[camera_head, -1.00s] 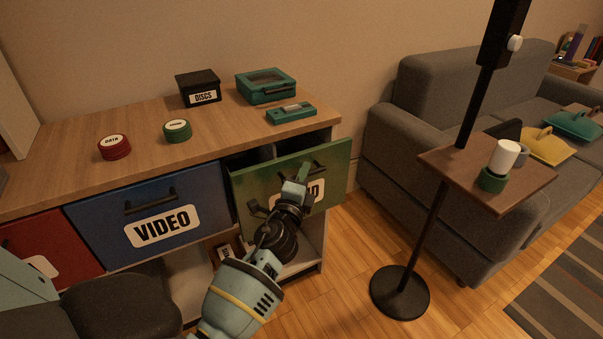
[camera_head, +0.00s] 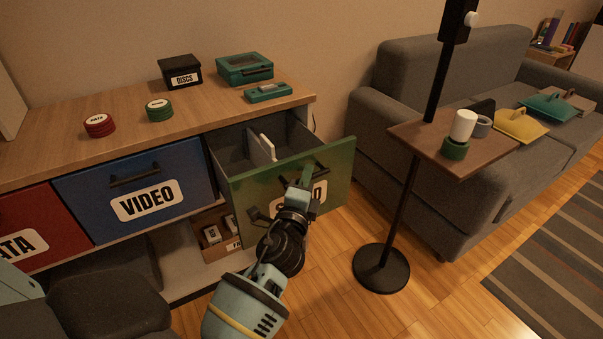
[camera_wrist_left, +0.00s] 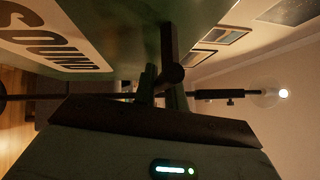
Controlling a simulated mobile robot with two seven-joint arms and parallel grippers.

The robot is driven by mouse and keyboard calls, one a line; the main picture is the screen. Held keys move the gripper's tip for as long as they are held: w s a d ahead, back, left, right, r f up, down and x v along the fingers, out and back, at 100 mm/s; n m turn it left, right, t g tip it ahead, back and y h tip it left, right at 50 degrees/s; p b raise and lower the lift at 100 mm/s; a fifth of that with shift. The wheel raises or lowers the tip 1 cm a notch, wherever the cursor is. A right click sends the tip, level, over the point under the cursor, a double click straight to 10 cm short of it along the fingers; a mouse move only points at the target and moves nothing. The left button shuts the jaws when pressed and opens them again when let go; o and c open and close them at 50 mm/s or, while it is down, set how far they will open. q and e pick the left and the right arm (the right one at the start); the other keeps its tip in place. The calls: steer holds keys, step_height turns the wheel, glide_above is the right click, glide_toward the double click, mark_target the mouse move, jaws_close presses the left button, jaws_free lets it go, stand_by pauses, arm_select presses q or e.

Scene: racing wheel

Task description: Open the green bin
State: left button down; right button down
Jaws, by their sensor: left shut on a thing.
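The green bin (camera_head: 241,193) is a drawer at the right end of the wooden cabinet. It stands pulled well out, with its grey inside and a pale divider showing. My left gripper (camera_head: 307,176) is at the upper part of its green front, shut on the dark handle. In the left wrist view the handle (camera_wrist_left: 170,50) runs between the fingers (camera_wrist_left: 160,85), beside the green front with its SOUND label (camera_wrist_left: 45,40). In the head view my arm hides part of that label. My right gripper is not in view.
The blue VIDEO bin (camera_head: 140,190) and red bin (camera_head: 30,232) are closed to the left. A black stand with a small wooden shelf (camera_head: 420,145) stands to the right, before the grey sofa (camera_head: 400,80). Open floor lies between the bin and stand.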

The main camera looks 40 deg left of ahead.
arm_select(q)
steer(key=shift+s+d, duration=0.2)
steer(key=shift+d, duration=0.25)
steer(key=c, duration=1.8)
jaws_free()
steer(key=shift+o, duration=0.4)
steer(key=v, duration=0.7)
steer(key=shift+s+b, duration=0.4)
steer(key=shift+d+f, duration=0.1)
steer(key=shift+d, duration=0.1)
